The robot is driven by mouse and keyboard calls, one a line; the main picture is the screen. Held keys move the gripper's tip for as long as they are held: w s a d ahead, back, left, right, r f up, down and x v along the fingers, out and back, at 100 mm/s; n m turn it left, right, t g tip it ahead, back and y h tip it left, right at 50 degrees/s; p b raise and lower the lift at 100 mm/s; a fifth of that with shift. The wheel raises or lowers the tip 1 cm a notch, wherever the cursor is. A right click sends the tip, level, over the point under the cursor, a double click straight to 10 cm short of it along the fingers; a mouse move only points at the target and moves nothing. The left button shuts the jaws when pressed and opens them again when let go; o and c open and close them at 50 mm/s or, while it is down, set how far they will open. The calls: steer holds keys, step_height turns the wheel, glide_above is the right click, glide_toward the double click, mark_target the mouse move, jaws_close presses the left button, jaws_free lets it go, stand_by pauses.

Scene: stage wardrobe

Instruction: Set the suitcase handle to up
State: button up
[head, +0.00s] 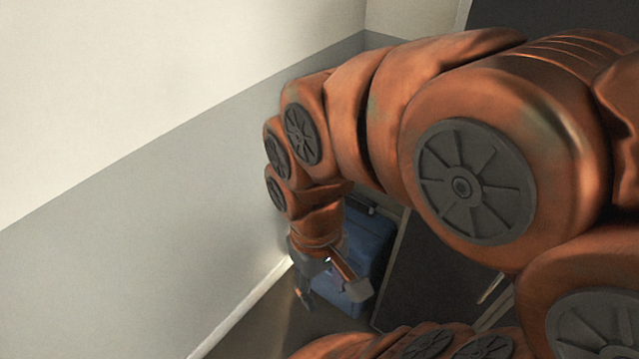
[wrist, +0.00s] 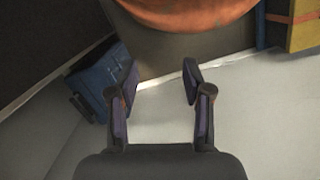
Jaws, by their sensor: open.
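A blue suitcase (head: 371,238) stands on the floor by the wall in the head view, partly hidden behind my arm and gripper. In the wrist view the suitcase (wrist: 98,82) is at the left, beside the left finger. A dark handle-like part (wrist: 80,105) shows on its near left end; I cannot tell from it whether the handle is up or down. My gripper (head: 332,293) is open in front of the suitcase, pointing down. In the wrist view my gripper (wrist: 159,78) has nothing between its fingers, and the suitcase is outside them.
A grey and cream wall (head: 150,200) runs along the left in the head view. A dark panel (head: 425,275) stands right of the suitcase. In the wrist view a yellow object (wrist: 304,22) is at the top right. The pale surface around the fingers looks clear.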

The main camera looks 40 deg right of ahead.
steer(key=w+d+f+m+t+b, duration=0.1)
steer(key=w+d+b, duration=0.25)
steer(key=w, duration=0.35)
steer(key=w+d+f+b, duration=0.2)
steer(key=w+d, duration=0.3)
steer(key=w, duration=0.1)
steer(key=n+t+h+b, duration=0.15)
steer(key=n+b, duration=0.35)
steer(key=b, duration=0.9)
glide_above(359, 195)
steer(key=a, duration=0.2)
step_height(359, 195, down, 27)
steer(key=shift+h, duration=0.35)
steer(key=x, duration=0.7)
steer(key=shift+s+d+f, duration=0.15)
steer(key=shift+s+f, duration=0.05)
steer(key=shift+f, duration=0.1)
steer(key=shift+c, duration=0.4)
jaws_close()
